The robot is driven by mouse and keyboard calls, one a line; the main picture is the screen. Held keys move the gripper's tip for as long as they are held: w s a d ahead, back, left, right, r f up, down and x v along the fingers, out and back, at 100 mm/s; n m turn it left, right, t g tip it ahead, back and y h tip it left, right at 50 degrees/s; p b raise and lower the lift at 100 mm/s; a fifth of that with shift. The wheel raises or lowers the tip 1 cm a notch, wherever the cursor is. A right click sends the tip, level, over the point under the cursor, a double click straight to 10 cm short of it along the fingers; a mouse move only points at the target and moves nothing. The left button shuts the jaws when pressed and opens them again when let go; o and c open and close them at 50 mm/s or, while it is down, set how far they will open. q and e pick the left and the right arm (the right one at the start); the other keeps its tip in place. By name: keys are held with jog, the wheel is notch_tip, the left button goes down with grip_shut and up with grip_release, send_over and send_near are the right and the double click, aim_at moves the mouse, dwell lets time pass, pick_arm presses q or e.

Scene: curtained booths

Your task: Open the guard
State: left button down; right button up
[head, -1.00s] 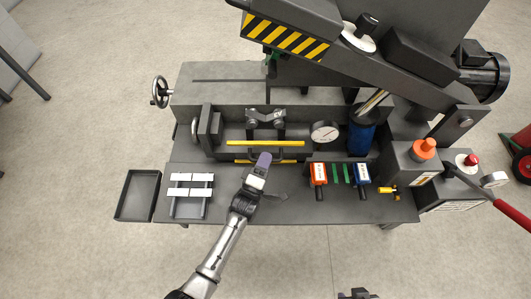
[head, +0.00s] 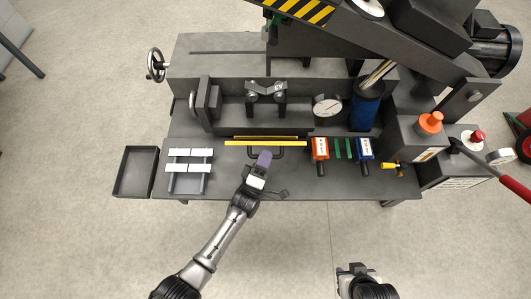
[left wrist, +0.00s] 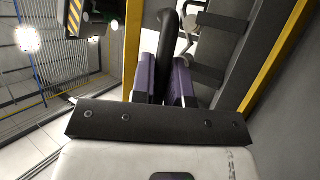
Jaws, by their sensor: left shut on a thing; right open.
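The guard shows as a panel edged with a yellow bar (head: 265,144) at the front of the machine's trough, with a black handle (head: 281,154) on its near side. My left gripper (head: 263,160) is shut on the handle. In the left wrist view the black handle (left wrist: 168,50) runs between its purple fingertips (left wrist: 165,75), with yellow-edged dark frame parts on both sides. The fingers hide part of the handle in the head view. My right gripper (head: 352,270) is open and empty, low in the head view, clear of the table.
A rack with white blocks (head: 190,154) and an empty black tray (head: 136,172) lie to the left. Orange (head: 319,150) and blue (head: 364,149) handled tools stand to the right. A dial gauge (head: 327,107) and a striped arm (head: 300,8) are behind.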

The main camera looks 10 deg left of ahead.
pick_arm(q)
jog(key=shift+f, duration=0.1)
jog(key=c, duration=1.1)
grip_release()
jog(key=shift+s, duration=0.25)
jog(key=p+v, duration=0.2)
jog(key=v, duration=1.1)
jog(key=shift+s+a+f+p, duration=0.1)
jog(key=shift+s+a+p, duration=0.05)
jog(key=shift+p, duration=0.2)
